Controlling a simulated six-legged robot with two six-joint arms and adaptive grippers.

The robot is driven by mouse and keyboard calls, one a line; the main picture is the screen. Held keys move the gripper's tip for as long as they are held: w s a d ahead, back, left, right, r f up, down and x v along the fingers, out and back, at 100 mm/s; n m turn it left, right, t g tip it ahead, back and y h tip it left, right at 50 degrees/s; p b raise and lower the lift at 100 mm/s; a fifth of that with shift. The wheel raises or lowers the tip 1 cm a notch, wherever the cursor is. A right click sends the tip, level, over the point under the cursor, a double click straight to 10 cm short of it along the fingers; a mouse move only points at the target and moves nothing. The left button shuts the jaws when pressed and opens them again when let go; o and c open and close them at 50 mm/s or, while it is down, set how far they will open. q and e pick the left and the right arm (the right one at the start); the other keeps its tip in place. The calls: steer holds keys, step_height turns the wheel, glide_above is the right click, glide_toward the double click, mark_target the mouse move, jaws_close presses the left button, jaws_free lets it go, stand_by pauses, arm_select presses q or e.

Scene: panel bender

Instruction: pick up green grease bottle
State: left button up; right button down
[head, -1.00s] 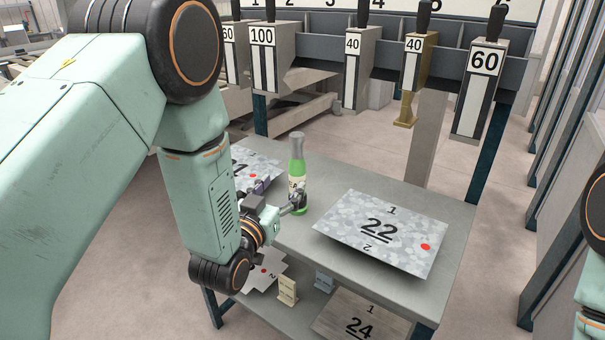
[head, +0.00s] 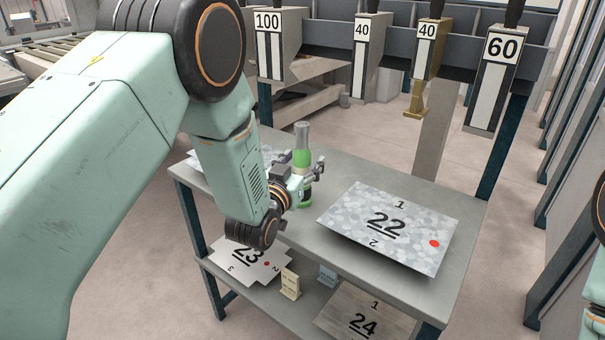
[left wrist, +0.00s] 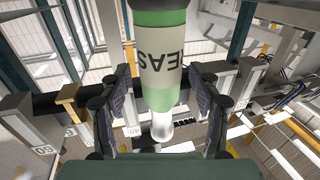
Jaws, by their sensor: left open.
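The green grease bottle (head: 301,158) stands upright on the table's upper top, with a grey cap and a pale label. In the left wrist view the bottle (left wrist: 161,70) appears upside down, with part of the label lettering showing. My left gripper (head: 303,174) is at the bottle, with its fingers on either side of it. In the left wrist view the left gripper (left wrist: 155,105) is open, and gaps show between the bottle and both fingers. The gripper hides part of the bottle's lower body in the head view. My right gripper is not in view.
The grey table (head: 452,200) carries sheet 22 (head: 390,228) right of the bottle. Another sheet lies partly behind my left arm. The lower shelf holds sheet 23 (head: 243,262), sheet 24 (head: 365,315) and small cards (head: 290,284). Numbered tool blocks (head: 497,80) hang behind the table.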

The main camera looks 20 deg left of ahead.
arm_select(q)
steer(key=shift+r, duration=0.1)
steer(key=shift+w+a+f, duration=0.1)
steer(key=shift+w+f, duration=0.1)
steer(key=shift+w, duration=0.05)
steer(key=shift+c, duration=0.9)
steer(key=shift+s+r, duration=0.15)
steer(key=c, duration=0.6)
jaws_close()
